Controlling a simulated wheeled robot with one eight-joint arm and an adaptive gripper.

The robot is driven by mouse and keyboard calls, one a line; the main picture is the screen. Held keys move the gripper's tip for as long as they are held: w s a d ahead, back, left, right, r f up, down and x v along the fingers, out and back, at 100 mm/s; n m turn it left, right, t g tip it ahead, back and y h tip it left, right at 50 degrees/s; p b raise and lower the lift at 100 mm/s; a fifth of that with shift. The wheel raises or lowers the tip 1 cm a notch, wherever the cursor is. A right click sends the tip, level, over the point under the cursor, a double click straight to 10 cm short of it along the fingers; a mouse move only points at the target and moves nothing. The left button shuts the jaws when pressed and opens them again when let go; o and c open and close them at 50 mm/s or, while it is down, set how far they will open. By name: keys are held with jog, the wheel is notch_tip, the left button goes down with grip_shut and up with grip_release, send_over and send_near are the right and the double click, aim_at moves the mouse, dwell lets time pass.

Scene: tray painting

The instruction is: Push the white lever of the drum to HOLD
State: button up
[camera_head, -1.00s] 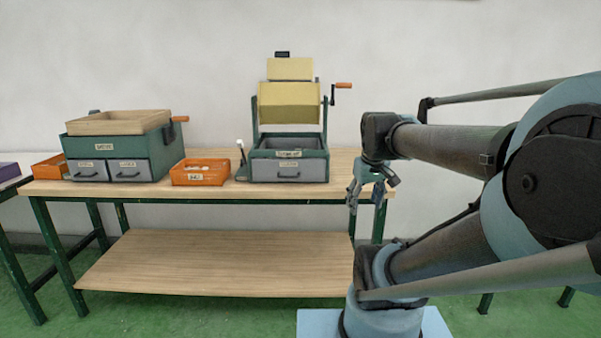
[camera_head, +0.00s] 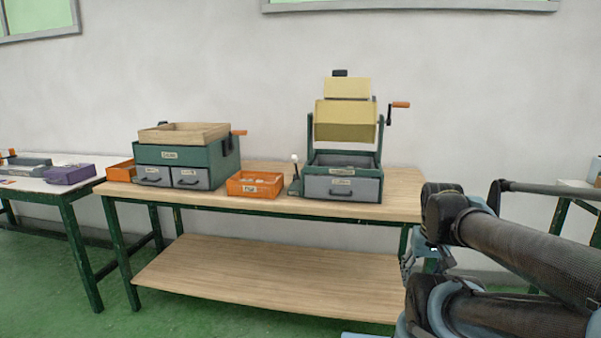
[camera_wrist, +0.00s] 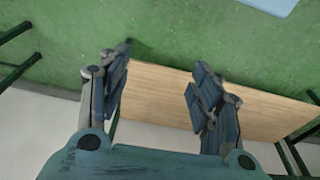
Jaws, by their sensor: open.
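The drum (camera_head: 345,122) is a yellow barrel in a green frame on the wooden table, with an orange-handled crank on its right. The white lever (camera_head: 295,167) stands at the lower left of the drum's base, a dark stem with a white knob on top. Any HOLD marking is too small to read. My gripper (camera_head: 423,262) is low to the right of the drum, beyond the table's front right corner and well apart from the lever. In the wrist view my gripper (camera_wrist: 160,92) is open and empty, with the wooden lower shelf and green floor behind it.
An orange bin (camera_head: 255,185) stands left of the lever on the wooden table (camera_head: 405,190). Farther left is a green cabinet (camera_head: 225,160) with two grey drawers and a wooden tray (camera_head: 185,133) on top. A white table (camera_head: 80,168) stands at far left. The wooden lower shelf (camera_head: 270,283) is bare.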

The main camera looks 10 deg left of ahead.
jog(key=shift+w, duration=0.35)
